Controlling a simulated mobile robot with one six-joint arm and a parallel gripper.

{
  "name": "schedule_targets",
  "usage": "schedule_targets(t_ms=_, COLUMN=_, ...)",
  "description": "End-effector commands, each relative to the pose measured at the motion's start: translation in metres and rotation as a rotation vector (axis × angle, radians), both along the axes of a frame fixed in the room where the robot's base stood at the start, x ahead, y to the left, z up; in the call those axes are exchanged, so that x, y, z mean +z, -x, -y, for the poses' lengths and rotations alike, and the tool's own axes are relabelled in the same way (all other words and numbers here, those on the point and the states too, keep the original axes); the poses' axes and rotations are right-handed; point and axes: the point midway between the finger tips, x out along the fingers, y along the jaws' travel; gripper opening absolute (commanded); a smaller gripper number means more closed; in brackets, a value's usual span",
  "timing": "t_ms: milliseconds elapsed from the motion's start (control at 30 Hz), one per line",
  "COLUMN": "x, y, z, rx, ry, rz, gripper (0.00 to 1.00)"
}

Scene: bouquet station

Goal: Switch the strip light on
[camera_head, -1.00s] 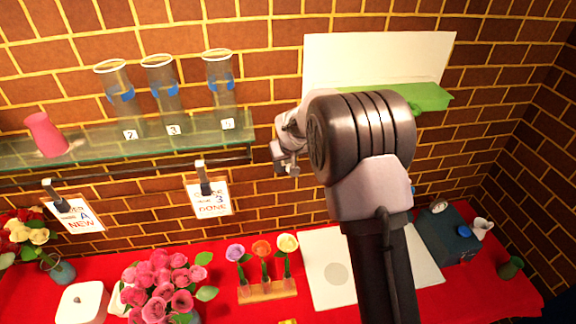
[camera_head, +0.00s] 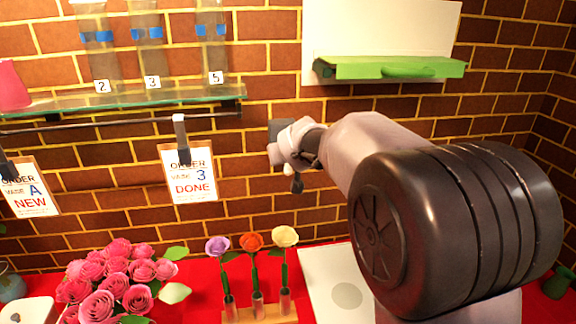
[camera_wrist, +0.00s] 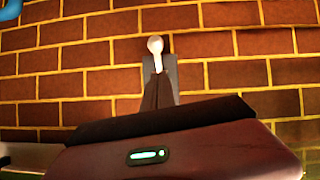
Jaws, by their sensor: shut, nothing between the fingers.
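In the wrist view, a grey switch plate (camera_wrist: 171,72) is on the brick wall, with a pale round-ended lever (camera_wrist: 155,47) in front of it. My gripper (camera_wrist: 158,92) is shut and empty, its dark fingers pointing at the plate just below the lever's round end. I cannot tell whether the fingers touch the lever. In the head view, the grey plate (camera_head: 277,129) shows partly behind the end of my arm, and the fingertips are hard to make out. I cannot pick out the strip light itself in either view.
A green ledge (camera_head: 395,68) under a white board (camera_head: 385,25) juts from the wall at upper right. A glass shelf (camera_head: 130,99) with tubes is at left, with order cards (camera_head: 189,172) hanging below. Roses (camera_head: 118,275) and a flower stand (camera_head: 262,311) are on the red table.

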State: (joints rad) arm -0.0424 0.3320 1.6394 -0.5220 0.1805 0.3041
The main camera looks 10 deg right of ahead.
Motion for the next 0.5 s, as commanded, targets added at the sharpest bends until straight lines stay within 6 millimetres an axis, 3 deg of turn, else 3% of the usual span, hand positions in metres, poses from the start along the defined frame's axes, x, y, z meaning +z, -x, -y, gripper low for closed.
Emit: schedule_targets(t_ms=500, x=0.019, y=0.000, z=0.000, rx=-0.001, ry=-0.001, rz=-0.002, gripper=0.00)
